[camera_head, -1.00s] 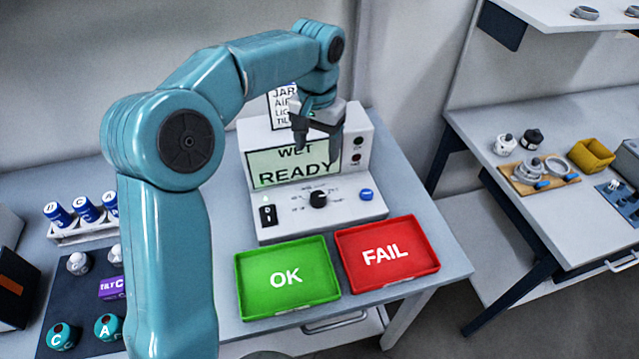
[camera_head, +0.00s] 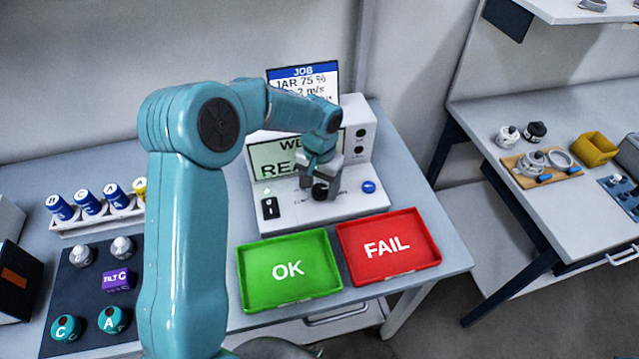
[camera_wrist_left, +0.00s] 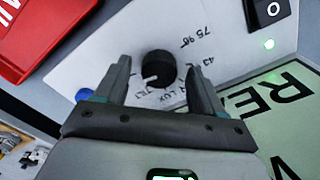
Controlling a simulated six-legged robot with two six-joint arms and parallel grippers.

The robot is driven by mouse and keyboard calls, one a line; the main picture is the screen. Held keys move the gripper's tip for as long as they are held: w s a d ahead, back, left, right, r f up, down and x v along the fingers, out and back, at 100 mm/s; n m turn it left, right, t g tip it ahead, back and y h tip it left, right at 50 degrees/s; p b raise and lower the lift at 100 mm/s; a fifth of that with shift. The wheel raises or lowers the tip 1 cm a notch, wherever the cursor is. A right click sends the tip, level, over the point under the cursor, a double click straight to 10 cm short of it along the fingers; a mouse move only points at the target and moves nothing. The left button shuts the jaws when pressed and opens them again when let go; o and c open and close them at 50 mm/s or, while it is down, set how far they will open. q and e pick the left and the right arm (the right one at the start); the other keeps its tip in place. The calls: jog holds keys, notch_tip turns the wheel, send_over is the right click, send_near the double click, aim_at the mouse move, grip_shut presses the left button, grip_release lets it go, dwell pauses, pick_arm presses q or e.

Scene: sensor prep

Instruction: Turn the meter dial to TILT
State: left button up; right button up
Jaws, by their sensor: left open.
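The meter (camera_head: 358,205) is a white console on the table with a lit screen that my arm partly covers. Its black dial (camera_head: 320,191) is on the sloped front panel. In the left wrist view the dial (camera_wrist_left: 157,69) has a pale pointer mark and small printed labels around it, some hard to read. My left gripper (camera_head: 320,188) is open, pointing down at the dial. In the wrist view its fingers (camera_wrist_left: 160,80) stand on either side of the dial, with gaps visible. My right gripper is in neither view.
A black rocker switch (camera_head: 270,208) and a blue button (camera_head: 369,187) flank the dial. A green OK tray (camera_head: 290,299) and a red FAIL tray (camera_head: 390,276) lie in front.

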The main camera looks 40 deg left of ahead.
pick_arm(q)
jog(key=shift+w+f, duration=0.15)
jog(key=shift+f, duration=0.25)
jog(key=c, duration=1.1)
jog(key=shift+o, duration=0.2)
